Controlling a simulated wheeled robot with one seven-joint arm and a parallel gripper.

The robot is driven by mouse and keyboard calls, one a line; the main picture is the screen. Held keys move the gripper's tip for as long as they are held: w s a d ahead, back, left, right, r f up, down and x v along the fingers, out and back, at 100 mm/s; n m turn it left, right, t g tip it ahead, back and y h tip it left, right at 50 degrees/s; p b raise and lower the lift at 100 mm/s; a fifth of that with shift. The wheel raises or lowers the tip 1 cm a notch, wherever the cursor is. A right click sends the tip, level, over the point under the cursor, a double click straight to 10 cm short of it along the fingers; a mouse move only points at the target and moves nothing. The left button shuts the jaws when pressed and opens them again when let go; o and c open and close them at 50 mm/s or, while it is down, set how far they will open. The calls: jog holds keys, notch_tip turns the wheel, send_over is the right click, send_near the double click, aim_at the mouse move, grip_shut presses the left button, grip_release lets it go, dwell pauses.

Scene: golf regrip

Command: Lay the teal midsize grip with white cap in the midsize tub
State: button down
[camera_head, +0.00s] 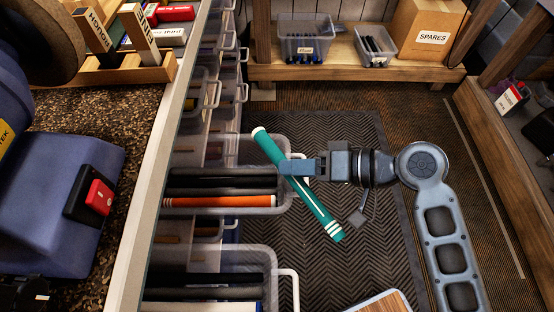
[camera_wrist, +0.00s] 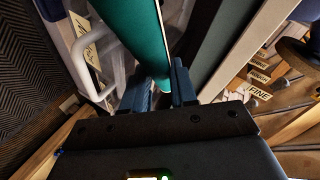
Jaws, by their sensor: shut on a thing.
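The teal grip (camera_head: 297,188) has a white cap at its far-left end and white bands near its lower-right end. My gripper (camera_head: 291,167) is shut around its middle and holds it slantwise. In the head view its capped half overlaps the right end of a clear tub (camera_head: 284,201), and its banded end hangs over the floor mat. That tub holds black grips and an orange one. Another clear tub (camera_head: 270,262) is nearer. No size label is readable on either. In the wrist view, the teal grip (camera_wrist: 137,32) runs up from between my fingers (camera_wrist: 166,88).
The bench edge (camera_head: 150,170) borders the tubs on the left. More drawers line the rack behind. A shelf with grey bins (camera_head: 306,42) and a SPARES box (camera_head: 428,30) stands at the back. The floor mat (camera_head: 350,135) is mostly clear.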

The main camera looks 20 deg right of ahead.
jog(key=shift+s+d, duration=0.15)
jog(key=shift+d, duration=0.05)
notch_tip(320, 180, up, 5)
jog(key=p, duration=0.4)
jog(key=shift+p, duration=0.4)
dwell(0.4)
